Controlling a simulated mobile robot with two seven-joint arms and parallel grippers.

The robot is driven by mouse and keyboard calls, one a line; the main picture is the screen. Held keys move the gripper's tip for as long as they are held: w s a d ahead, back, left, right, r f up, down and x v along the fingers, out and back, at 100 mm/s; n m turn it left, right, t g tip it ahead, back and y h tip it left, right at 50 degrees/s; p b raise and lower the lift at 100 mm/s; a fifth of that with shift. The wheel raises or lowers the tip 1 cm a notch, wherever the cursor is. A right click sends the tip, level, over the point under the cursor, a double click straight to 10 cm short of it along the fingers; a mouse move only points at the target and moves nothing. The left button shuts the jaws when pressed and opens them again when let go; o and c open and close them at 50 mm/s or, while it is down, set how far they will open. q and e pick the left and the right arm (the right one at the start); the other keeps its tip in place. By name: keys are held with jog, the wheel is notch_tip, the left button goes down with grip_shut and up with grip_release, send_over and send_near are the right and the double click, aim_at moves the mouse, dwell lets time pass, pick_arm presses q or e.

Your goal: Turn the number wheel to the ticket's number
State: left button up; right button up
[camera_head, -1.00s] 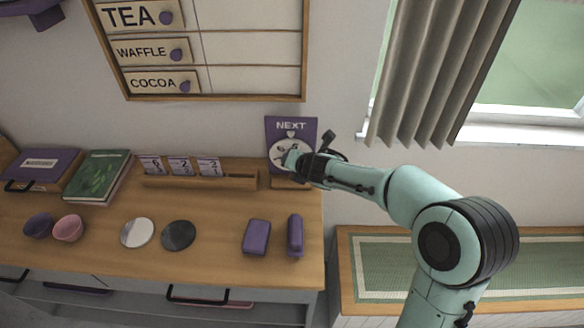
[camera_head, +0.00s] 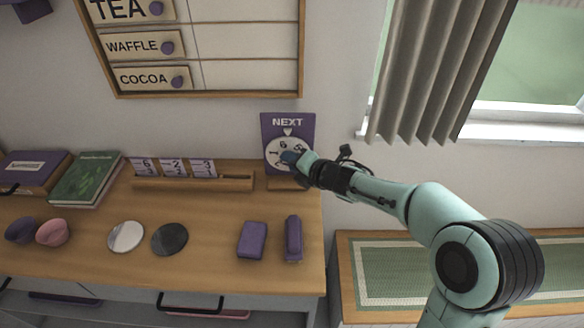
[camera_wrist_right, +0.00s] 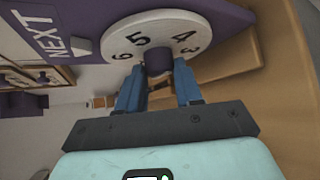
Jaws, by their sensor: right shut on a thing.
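The purple NEXT sign (camera_head: 268,128) stands at the back right of the counter, with a white number wheel (camera_head: 275,160) below a pale pointer (camera_head: 288,132). My right gripper (camera_head: 293,158) is at the wheel and hides part of its face. In the wrist view, the gripper's blue fingers (camera_wrist_right: 160,72) are shut on the purple knob (camera_wrist_right: 178,68) at the wheel's middle. The wheel (camera_wrist_right: 118,36) shows 6, 5, 4 and 3 there, with the 6 nearest the pointer (camera_wrist_right: 82,45). Several tickets (camera_head: 173,168) stand in a wooden rack (camera_head: 235,183); their numbers are small. My left gripper is out of view.
A purple block (camera_head: 252,240) and a slim purple piece (camera_head: 293,238) lie in front of the sign. Two discs (camera_head: 126,236), two bowls (camera_head: 53,232) and books (camera_head: 87,178) are farther left. A menu board (camera_head: 245,50) hangs above.

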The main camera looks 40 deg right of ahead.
jog(key=b, duration=0.1)
jog(key=m+t+b, duration=0.1)
jog(key=shift+d+f+y+b, duration=0.15)
jog(key=shift+f+y+b, duration=0.15)
jog(key=shift+y, duration=0.1)
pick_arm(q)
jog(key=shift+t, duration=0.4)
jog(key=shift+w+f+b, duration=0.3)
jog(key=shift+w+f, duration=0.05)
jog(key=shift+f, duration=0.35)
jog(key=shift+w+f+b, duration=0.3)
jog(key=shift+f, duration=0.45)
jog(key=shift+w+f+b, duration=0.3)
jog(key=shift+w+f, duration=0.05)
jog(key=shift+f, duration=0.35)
pick_arm(e)
jog(key=shift+s+m+t+y, duration=0.1)
jog(key=shift+m+t+y, duration=0.25)
jog(key=shift+t, duration=0.35)
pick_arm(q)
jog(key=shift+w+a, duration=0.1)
pick_arm(e)
jog(key=shift+r, duration=0.1)
jog(key=o, duration=1)
